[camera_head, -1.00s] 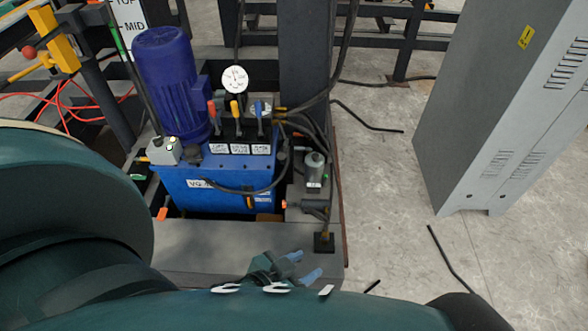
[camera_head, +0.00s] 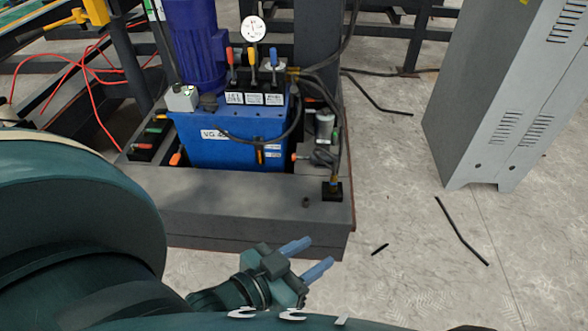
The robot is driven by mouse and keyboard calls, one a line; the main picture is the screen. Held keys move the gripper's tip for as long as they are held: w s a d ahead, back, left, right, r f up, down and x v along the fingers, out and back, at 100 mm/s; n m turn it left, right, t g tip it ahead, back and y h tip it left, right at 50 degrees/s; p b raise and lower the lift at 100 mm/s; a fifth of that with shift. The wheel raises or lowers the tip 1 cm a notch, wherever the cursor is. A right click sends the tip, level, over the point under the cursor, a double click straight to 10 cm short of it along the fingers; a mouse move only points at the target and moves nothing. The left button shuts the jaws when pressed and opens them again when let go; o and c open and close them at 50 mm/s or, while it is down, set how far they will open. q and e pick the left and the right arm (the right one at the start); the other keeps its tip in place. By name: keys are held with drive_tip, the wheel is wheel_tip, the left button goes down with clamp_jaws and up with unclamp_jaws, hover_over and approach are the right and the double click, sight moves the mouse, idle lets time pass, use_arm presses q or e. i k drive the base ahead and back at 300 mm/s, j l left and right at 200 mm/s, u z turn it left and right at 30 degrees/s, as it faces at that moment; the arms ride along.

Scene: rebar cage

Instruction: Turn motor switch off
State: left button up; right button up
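The blue hydraulic unit (camera_head: 225,135) with its purple-blue motor (camera_head: 195,45) stands on a dark grey platform. A small dark box with green and red buttons (camera_head: 150,140) sits at the unit's left side; it may be the motor switch, but no label on it is readable. A pale box (camera_head: 181,98) is mounted near the motor's foot. My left gripper (camera_head: 307,258) is below the platform's front edge in the picture, apart from the unit. Its two blue fingers are parallel with a gap between them, and nothing is held. My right gripper is not in view.
Red, yellow and blue levers (camera_head: 252,64) and a round gauge (camera_head: 254,28) rise from the unit. The platform (camera_head: 225,205) has a front edge near my gripper. A grey cabinet (camera_head: 480,100) stands at right. Open concrete floor (camera_head: 400,220) lies between, with dark rods on it.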

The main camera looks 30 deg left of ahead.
sight(176, 88)
drive_tip(key=u, duration=1.85)
drive_tip(key=i+z, duration=0.15)
drive_tip(key=z, duration=0.25)
drive_tip(key=i+j+z, duration=0.15)
drive_tip(key=z, duration=0.25)
drive_tip(key=i+j+z, duration=0.15)
drive_tip(key=z, duration=0.25)
drive_tip(key=i+j+z, duration=0.1)
drive_tip(key=i+j, duration=0.15)
drive_tip(key=j, duration=0.15)
drive_tip(key=i+j+z, duration=0.1)
drive_tip(key=j, duration=0.25)
drive_tip(key=i+j, duration=0.35)
drive_tip(key=j+z, duration=0.05)
